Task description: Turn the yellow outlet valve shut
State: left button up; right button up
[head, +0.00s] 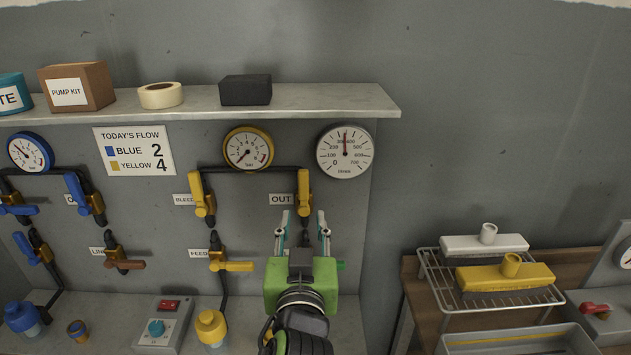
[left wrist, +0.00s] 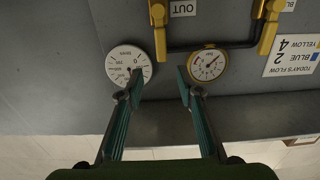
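The yellow outlet valve (head: 303,190) is on the wall panel, right of the "OUT" label (head: 281,199), with its handle standing upright along the pipe. In the left wrist view, which is upside down, the outlet valve (left wrist: 158,30) is at the top, beside its label. My left gripper (head: 303,217) is open and empty just below the handle in the head view, its fingers to either side of it. I cannot tell how far the fingertips are from the wall; no contact shows. The fingers (left wrist: 159,76) are also apart in the wrist view. My right gripper is out of view.
The yellow bleed valve (head: 203,195) is to the left, with a yellow-rimmed gauge (head: 248,148) between. A white gauge (head: 345,150) is at the upper right. The yellow feed valve (head: 229,265) is lower left. A shelf (head: 325,100) juts out above. A wire rack (head: 437,283) stands right.

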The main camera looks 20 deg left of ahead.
aim_at(303, 180)
pick_arm(q)
jog(key=p+x, duration=0.1)
jog(key=x, duration=0.3)
jog(key=p+x, duration=0.1)
jog(key=x, duration=0.3)
jog(key=r+p+x, duration=0.1)
jog(key=p+x, duration=0.1)
jog(key=x, duration=0.2)
jog(key=shift+w+a, duration=0.1)
jog(key=shift+a, duration=0.05)
jog(key=shift+x, duration=0.75)
grip_shut()
